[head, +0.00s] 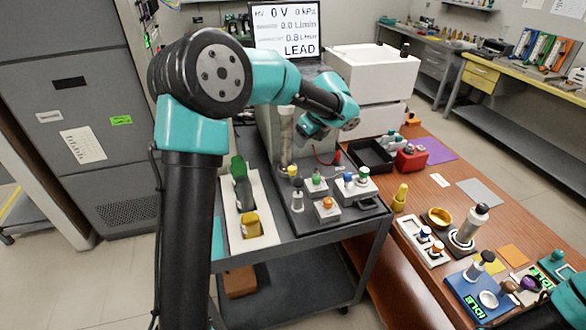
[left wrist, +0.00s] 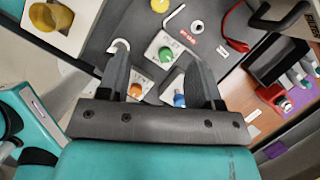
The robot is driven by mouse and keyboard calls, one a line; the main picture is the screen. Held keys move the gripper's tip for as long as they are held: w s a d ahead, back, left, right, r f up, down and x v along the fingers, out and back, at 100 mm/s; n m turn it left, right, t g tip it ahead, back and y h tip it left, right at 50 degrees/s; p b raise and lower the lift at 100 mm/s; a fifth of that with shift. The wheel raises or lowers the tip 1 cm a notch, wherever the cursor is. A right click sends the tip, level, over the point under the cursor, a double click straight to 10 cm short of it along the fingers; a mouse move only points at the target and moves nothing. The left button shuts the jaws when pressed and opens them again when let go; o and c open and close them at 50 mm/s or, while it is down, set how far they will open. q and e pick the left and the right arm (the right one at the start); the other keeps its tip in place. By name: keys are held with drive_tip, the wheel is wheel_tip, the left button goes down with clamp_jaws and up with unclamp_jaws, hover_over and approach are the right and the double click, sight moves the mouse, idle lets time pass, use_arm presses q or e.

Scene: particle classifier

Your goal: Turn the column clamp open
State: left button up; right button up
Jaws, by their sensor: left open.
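An upright, shiny grey column (head: 286,135) stands on the dark cart beside a grey housing. I cannot clearly make out its clamp. My left gripper (left wrist: 158,50) is open and empty above the cart, fingers apart over small blocks with green and orange knobs. In the head view its teal body is just right of the column, and its fingertips are hard to see. My right gripper is not seen.
A block with an orange knob (head: 326,205) and several others sit on the cart's dark tray. A white rack (head: 233,213) with green and yellow items stands left. White boxes (head: 370,72) are behind. The wooden bench (head: 455,190) at right is crowded.

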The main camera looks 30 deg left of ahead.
sight(293, 168)
use_arm(q)
drive_tip(key=x, duration=1.7)
drive_tip(key=shift+f, duration=0.2)
drive_tip(key=c, duration=0.9)
drive_tip(key=shift+w+n, duration=0.1)
drive_tip(key=shift+n, duration=0.3)
drive_tip(key=shift+n+g, duration=1.2)
drive_tip(key=shift+n, duration=1.4)
